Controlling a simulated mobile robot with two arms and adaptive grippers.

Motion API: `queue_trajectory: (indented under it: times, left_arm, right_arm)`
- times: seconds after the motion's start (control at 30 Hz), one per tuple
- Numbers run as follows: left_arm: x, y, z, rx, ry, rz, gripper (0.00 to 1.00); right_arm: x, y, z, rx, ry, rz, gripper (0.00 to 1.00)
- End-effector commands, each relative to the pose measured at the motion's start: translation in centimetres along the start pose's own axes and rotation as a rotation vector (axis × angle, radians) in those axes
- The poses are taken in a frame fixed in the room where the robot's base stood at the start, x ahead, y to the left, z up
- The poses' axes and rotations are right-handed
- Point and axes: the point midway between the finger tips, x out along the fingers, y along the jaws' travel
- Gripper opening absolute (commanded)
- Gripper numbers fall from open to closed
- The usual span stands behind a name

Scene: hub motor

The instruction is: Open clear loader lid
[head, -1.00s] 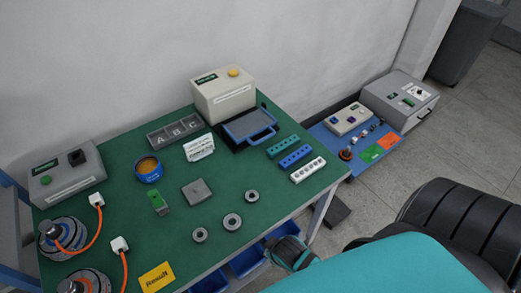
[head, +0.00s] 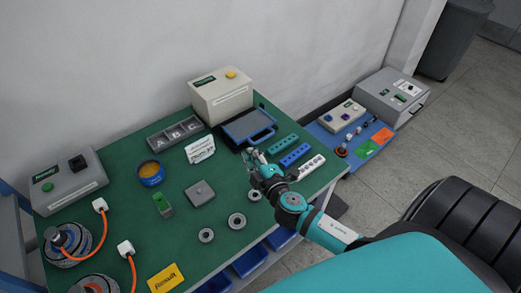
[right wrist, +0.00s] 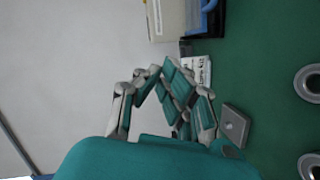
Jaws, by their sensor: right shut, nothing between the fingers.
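The loader (head: 222,96) is a beige box with a yellow button, at the back of the green table. In front of it lies a dark flat panel with a blue frame and blue handle (head: 262,135), which looks like the lid; I cannot tell that it is clear. My right gripper (head: 252,156) is shut and empty, just in front of the handle and apart from it. In the right wrist view the gripper (right wrist: 168,78) shows with the loader (right wrist: 166,18) and part of the blue handle (right wrist: 208,5) at the top edge. My left gripper is not in view.
A white sign (head: 200,148) stands left of the panel. A grey square block (head: 200,193) and several metal rings (head: 237,221) lie in front. An A-B-C tray (head: 175,134) is at the back.

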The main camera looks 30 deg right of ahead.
Motion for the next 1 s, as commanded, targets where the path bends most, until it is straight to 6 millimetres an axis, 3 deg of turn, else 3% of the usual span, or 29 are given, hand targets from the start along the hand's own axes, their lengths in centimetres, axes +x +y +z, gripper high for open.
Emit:
queue_trajectory:
  times: [0.03, 0.1, 0.17, 0.23, 0.33, 0.4, 0.5, 0.6, 0.73, 1.0]
  left_arm:
    - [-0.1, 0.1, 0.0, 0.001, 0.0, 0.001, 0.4]
    - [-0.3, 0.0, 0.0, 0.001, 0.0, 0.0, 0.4]
    - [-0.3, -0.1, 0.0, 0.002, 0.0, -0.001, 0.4]
    - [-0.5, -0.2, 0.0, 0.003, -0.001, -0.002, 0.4]
    - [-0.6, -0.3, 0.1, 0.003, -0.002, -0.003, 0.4]
    - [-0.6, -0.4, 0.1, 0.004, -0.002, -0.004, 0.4]
    - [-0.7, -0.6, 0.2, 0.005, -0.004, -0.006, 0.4]
    - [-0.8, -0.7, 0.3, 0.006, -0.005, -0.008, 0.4]
    - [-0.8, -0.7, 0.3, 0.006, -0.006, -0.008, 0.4]
    - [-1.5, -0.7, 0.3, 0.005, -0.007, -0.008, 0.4]
  right_arm:
    - [1.2, 1.8, -2.0, -0.153, 0.124, 0.052, 0.0]
    - [2.1, 2.6, -4.9, -0.397, 0.305, 0.094, 0.0]
    - [2.5, 2.1, -6.5, -0.619, 0.447, 0.092, 0.0]
    - [3.0, 0.4, -6.8, -0.888, 0.584, 0.049, 0.0]
    - [3.9, -2.2, -3.9, -1.261, 0.709, -0.085, 0.0]
    - [4.8, -3.1, -0.2, -1.486, 0.738, -0.205, 0.0]
    - [5.7, -3.1, 5.1, -1.726, 0.726, -0.376, 0.0]
    - [6.2, -2.3, 9.0, -1.866, 0.691, -0.499, 0.0]
    - [6.6, -1.9, 11.0, -1.932, 0.666, -0.566, 0.0]
    - [9.3, -4.2, 11.3, -1.931, 0.665, -0.569, 0.0]
